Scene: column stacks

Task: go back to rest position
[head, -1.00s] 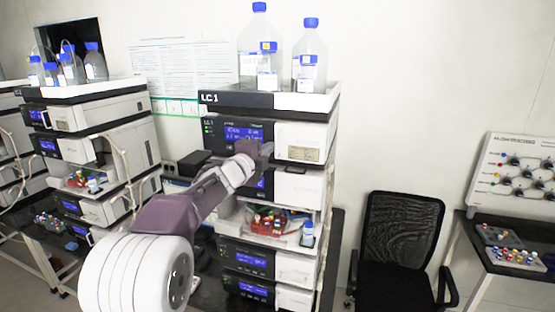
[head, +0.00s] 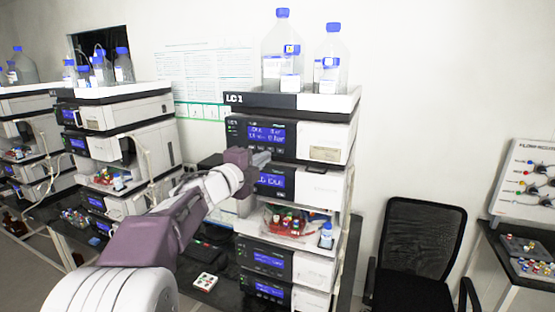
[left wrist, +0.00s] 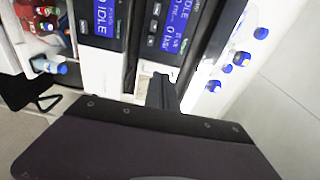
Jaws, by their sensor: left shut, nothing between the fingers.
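My left gripper (head: 262,158) reaches in from the lower left in the head view, in front of the LC 1 instrument stack (head: 326,152). Its fingers are together with nothing between them, near the seam below the top display module. In the left wrist view the closed fingers (left wrist: 162,92) point at the stack's front, close to two blue displays. I cannot tell whether they touch the front. My right gripper is not in view.
Clear bottles with blue caps (head: 287,45) stand on top of the stack. An open bay holds a red vial tray (head: 285,220) and a small bottle (head: 326,235). A black chair (head: 423,245) stands to the right. More stacks (head: 122,140) are at the left.

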